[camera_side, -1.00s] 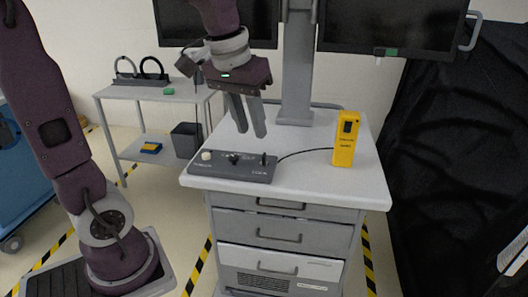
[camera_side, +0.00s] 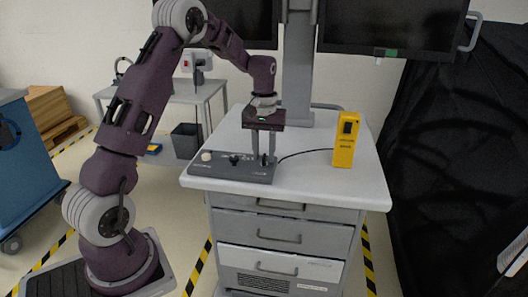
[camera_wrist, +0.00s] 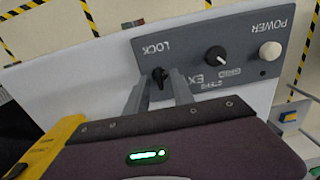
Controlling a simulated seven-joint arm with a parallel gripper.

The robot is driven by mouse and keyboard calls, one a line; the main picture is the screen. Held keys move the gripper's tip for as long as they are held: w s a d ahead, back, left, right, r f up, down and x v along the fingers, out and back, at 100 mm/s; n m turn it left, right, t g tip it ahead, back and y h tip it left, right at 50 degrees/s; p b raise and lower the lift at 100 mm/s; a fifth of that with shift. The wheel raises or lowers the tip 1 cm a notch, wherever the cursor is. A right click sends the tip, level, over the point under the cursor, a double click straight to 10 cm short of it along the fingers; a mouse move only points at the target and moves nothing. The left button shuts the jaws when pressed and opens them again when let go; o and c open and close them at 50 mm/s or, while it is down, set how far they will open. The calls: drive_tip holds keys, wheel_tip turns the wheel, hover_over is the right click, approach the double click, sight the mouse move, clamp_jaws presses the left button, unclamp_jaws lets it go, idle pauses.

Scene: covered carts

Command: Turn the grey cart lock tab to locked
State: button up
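A grey control box (camera_side: 231,168) lies on the front left of the cart top; it also shows in the wrist view (camera_wrist: 240,35). At its end marked LOCK stands a small black lock tab (camera_wrist: 159,74). My gripper (camera_side: 263,157) points down over this end of the box. In the wrist view, my gripper's fingers (camera_wrist: 159,84) are either side of the tab, with some gap showing. The fingers partly hide the tab in the side view. I cannot tell whether either finger touches it.
A black knob (camera_wrist: 215,58) and a white POWER button (camera_wrist: 270,50) sit along the same box. A yellow device (camera_side: 346,140) stands upright on the cart top (camera_side: 325,185), with a dark cable between it and the box. Monitors (camera_side: 390,25) hang behind.

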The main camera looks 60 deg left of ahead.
clamp_jaws()
drive_tip(key=shift+m, duration=0.3)
drive_tip(key=m, duration=0.6)
drive_tip(key=shift+r+m, duration=0.1)
drive_tip(key=shift+m, duration=0.2)
drive_tip(key=m, duration=1)
drive_tip(key=shift+m, duration=0.3)
idle(0.4)
unclamp_jaws()
